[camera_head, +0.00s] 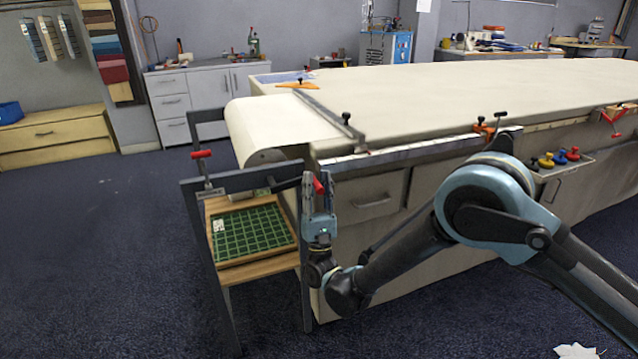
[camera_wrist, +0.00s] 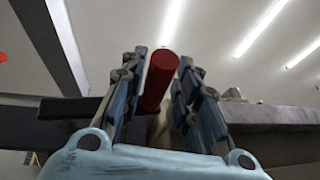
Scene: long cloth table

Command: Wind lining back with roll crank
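The cream lining (camera_head: 283,116) lies along the long table and curves down over its near left end. A dark crank arm (camera_head: 286,185) sticks out at the stand beside that end and carries a red handle (camera_head: 318,187). My gripper (camera_head: 319,188) points up at this handle from below. In the wrist view the red handle (camera_wrist: 160,80) stands tilted between my two fingers, with narrow gaps seeming to show beside it. The fingers look open around it; firm contact cannot be seen. The roll itself is mostly hidden behind the stand and cloth.
A dark frame stand (camera_head: 215,262) holds a wooden shelf with a green gridded mat (camera_head: 250,236). Another red-handled lever (camera_head: 201,154) is on its left post. A metal bar (camera_head: 322,112) crosses the cloth. The drawer cabinet (camera_head: 372,203) is close behind my arm. Floor left is clear.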

